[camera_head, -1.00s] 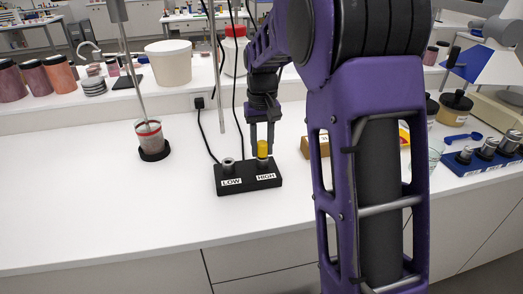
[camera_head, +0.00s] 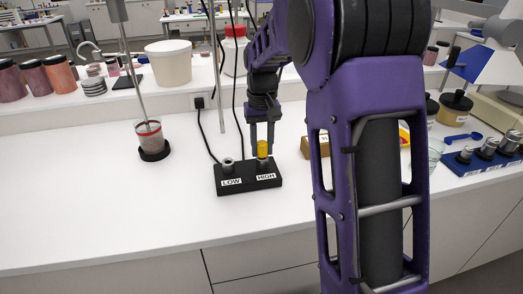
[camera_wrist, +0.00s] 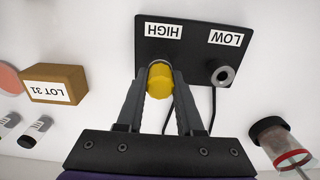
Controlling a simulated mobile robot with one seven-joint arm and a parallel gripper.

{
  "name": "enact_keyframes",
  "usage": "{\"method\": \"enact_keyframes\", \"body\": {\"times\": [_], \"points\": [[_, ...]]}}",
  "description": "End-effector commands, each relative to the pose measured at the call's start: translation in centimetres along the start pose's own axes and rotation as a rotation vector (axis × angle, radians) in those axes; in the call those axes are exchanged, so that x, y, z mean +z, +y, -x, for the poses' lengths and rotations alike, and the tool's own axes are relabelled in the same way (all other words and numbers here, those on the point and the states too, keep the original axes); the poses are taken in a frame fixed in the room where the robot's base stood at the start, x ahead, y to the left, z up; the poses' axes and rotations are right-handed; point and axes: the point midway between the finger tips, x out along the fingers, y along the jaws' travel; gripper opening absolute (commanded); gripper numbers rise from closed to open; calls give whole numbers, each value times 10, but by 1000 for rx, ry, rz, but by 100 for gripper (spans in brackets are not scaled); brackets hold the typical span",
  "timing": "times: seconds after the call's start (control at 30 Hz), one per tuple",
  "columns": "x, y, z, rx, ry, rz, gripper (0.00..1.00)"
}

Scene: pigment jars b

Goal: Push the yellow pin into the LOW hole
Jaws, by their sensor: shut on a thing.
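The yellow pin (camera_head: 263,148) stands upright at the HIGH hole of a black block (camera_head: 248,181). It also shows in the wrist view (camera_wrist: 160,80). My gripper (camera_head: 262,149) reaches down from above and is shut on the pin, one finger on each side; the fingers also show in the wrist view (camera_wrist: 160,86). The pin's lower part is hidden, so how deep it sits cannot be told. The LOW hole, a grey metal socket (camera_head: 228,164), is empty and lies left of the pin in the head view; in the wrist view it is at right (camera_wrist: 223,75).
A cup with a red rim (camera_head: 149,130) on a dark base, with a rod in it, stands left behind the block. A brown box labelled LOT 31 (camera_wrist: 55,83) is on the block's other side. Cables run behind the block. The bench in front is clear.

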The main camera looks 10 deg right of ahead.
Motion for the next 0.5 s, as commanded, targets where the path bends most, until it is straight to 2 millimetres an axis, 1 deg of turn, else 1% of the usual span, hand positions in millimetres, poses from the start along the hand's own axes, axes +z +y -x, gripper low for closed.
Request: {"method": "enact_keyframes", "body": {"times": [0.5], "points": [[0,0,4,0,0,0,0]]}}
